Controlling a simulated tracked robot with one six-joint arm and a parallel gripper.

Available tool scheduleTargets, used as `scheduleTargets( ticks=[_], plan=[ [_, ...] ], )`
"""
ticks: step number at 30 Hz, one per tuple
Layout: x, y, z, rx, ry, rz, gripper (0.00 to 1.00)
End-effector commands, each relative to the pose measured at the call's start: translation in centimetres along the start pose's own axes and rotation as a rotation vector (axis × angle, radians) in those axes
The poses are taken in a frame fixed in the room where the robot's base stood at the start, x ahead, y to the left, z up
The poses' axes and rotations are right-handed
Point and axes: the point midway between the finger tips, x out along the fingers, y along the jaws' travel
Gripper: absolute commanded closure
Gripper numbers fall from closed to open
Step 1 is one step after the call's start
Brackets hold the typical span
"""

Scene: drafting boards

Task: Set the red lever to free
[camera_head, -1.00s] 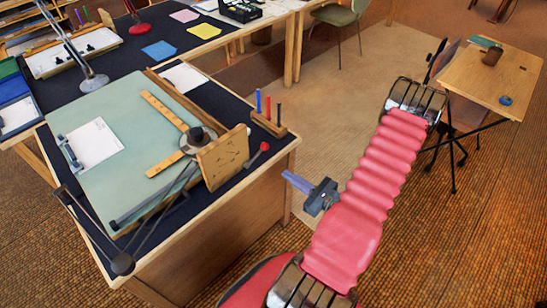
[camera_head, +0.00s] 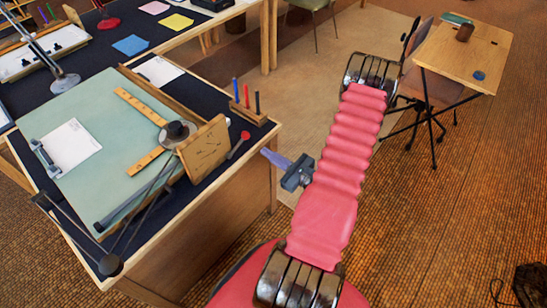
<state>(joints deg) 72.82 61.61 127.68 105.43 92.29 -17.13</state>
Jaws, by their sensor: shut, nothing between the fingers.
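The red lever (camera_head: 238,145) has a round red knob and a short dark red arm. It is at the right end of the near desk, beside an upright wooden panel (camera_head: 204,149) with small dark marks. The knob is at the lever's upper right end; I cannot read its setting. My gripper (camera_head: 267,154) shows left of my red arm, a dark body with bluish-purple fingers pointing left towards the lever. It is shut and empty. In the picture it is just right of and below the knob, apart from it.
A green drafting board (camera_head: 100,140) with a wooden T-square fills most of the desk. A wooden holder (camera_head: 248,113) with upright coloured pens stands behind the lever. A small wooden desk (camera_head: 465,55) is at the far right. A dark object (camera_head: 530,284) lies lower right. The floor between is open.

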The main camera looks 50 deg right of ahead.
Motion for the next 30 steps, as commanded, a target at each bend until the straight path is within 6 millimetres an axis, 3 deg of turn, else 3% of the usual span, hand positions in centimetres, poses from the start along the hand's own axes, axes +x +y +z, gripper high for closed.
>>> scheduleTargets(
  ticks=[16,30],
  plan=[
    [5.9,0.1,0.0,0.000,0.000,0.003,1.00],
    [6.7,0.0,0.0,0.000,0.000,0.001,1.00]
  ],
)
